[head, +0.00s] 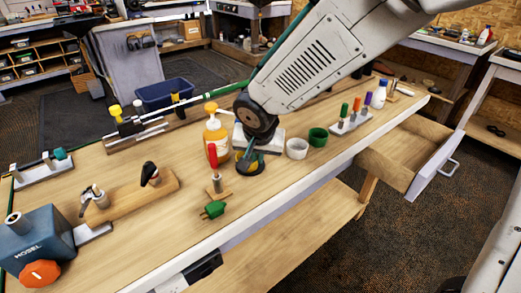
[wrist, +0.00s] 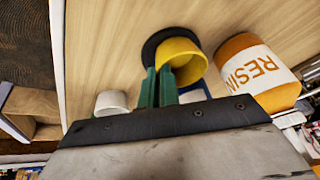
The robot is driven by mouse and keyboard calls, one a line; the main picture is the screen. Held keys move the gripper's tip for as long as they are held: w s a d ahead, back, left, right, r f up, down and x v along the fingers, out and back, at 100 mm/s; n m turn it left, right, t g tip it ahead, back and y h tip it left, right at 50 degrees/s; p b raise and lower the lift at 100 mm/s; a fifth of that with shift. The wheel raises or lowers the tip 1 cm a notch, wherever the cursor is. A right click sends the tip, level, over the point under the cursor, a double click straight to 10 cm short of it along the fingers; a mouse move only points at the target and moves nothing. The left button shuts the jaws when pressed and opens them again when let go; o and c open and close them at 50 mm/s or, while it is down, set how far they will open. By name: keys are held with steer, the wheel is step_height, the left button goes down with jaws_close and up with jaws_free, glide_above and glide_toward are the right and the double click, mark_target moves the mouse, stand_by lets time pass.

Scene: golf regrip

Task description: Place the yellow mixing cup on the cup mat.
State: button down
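The yellow mixing cup (wrist: 185,54) shows in the wrist view with its open mouth toward the camera. It overlaps the black round cup mat (wrist: 153,45); I cannot tell whether it touches it. My gripper (wrist: 159,72) has its two green fingers close together at the cup's left rim, with the cup wall between them, so it appears shut on the cup.
An orange resin bottle (head: 216,138) stands close left of my gripper, also in the wrist view (wrist: 257,72). A white cup (head: 297,148) and green cup (head: 317,137) stand to the right.

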steer(key=shift+w+d, duration=0.1)
steer(key=shift+d, duration=0.25)
steer(key=c, duration=1.6)
jaws_free()
steer(key=shift+r, duration=0.1)
steer(key=v, duration=1.2)
steer(key=s+d+r, duration=0.2)
steer(key=s+d, duration=0.2)
steer(key=d, duration=0.6)
steer(key=s+d+g, duration=0.1)
steer(key=s+d, duration=0.3)
steer(key=s, duration=0.1)
steer(key=s+d+n+g, duration=0.1)
steer(key=s+d, duration=0.3)
steer(key=s, duration=0.2)
steer(key=s+d+n+g, duration=0.1)
steer(key=s+d, duration=0.3)
steer(key=s, duration=0.2)
steer(key=shift+s+d+f, duration=0.1)
steer(key=shift+d+f, duration=0.05)
steer(key=shift+d, duration=0.15)
